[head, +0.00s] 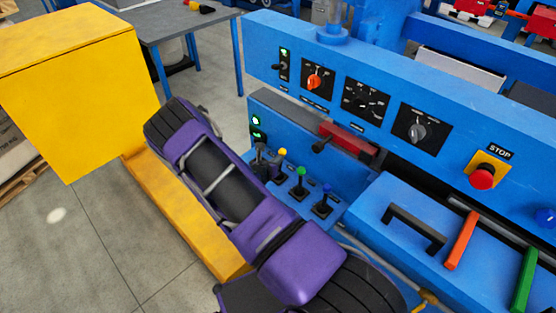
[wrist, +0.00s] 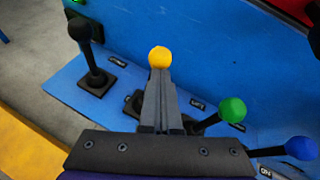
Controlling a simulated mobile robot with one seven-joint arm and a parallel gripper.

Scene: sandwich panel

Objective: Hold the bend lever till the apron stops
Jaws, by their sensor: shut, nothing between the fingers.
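A row of levers stands on the blue control ledge. The yellow-knobbed lever (wrist: 160,57) is straight ahead of my gripper (wrist: 160,95) in the wrist view; the shut fingers cover most of its shaft. Whether they touch it I cannot tell. In the head view its yellow knob (head: 282,152) shows just beside my gripper (head: 263,160). A black-knobbed lever (wrist: 85,45) stands to the left, and green (wrist: 232,109) and blue (wrist: 301,148) knobbed levers to the right. The small labels are not clear enough to tell which is the bend lever. I cannot make out the apron.
The panel above carries an orange rotary switch (head: 314,82), a grey rotary knob (head: 417,131) and a red STOP button (head: 482,178). A red-fronted bar (head: 347,138) juts out above the levers. A yellow cabinet (head: 75,85) stands left of my arm.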

